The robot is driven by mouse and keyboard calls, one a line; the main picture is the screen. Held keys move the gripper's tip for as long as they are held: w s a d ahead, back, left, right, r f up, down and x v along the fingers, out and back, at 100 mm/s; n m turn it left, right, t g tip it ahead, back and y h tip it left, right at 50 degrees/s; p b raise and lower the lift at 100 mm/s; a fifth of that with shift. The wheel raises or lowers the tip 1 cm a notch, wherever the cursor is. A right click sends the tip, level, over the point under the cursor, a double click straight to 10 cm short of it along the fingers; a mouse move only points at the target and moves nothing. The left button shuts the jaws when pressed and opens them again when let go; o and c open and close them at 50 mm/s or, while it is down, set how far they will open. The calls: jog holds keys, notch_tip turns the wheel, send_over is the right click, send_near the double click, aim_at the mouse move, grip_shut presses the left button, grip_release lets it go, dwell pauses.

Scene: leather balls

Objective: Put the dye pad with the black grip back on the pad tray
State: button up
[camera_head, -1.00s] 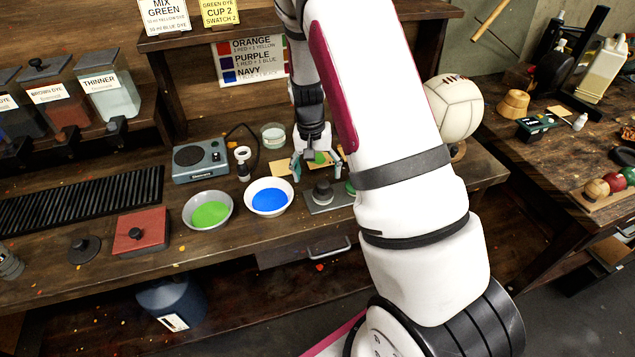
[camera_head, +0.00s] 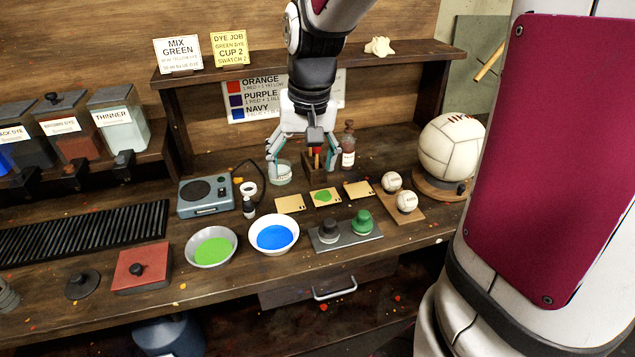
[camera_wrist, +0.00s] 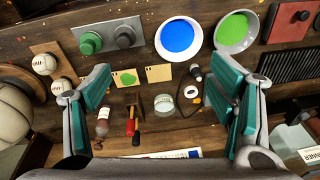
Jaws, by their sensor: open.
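The dye pad with the black grip (camera_head: 328,230) stands upright on the left part of the grey pad tray (camera_head: 346,241). The green dye pad (camera_head: 362,222) stands beside it on the right part. The wrist view also shows the black-grip pad (camera_wrist: 125,36), the green pad (camera_wrist: 91,42) and the tray (camera_wrist: 108,31) near its top edge. My gripper (camera_head: 304,166) is open and empty, raised above the back of the bench behind the tray and swatch cards. Its spread fingers (camera_wrist: 160,90) frame the cards and small jars in the wrist view, apart from both pads.
A green-dye bowl (camera_head: 212,247) and a blue-dye bowl (camera_head: 274,236) stand left of the tray. Swatch cards, one with a green mark (camera_head: 325,196), lie behind it. Two small balls (camera_head: 407,202) sit to the right. A glass jar (camera_head: 280,173) and brown bottle (camera_head: 348,148) stand near my gripper.

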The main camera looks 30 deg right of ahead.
jog(key=s+a+r+n+t, duration=0.1)
jog(key=s+a+r+n, duration=0.1)
jog(key=s, duration=0.6)
jog(key=s+a+r+n+t, duration=0.2)
jog(key=s+a+r, duration=0.3)
jog(key=s, duration=0.3)
jog(key=shift+r+n+t, duration=0.3)
jog(key=shift+r+n, duration=0.1)
jog(key=shift+r, duration=0.45)
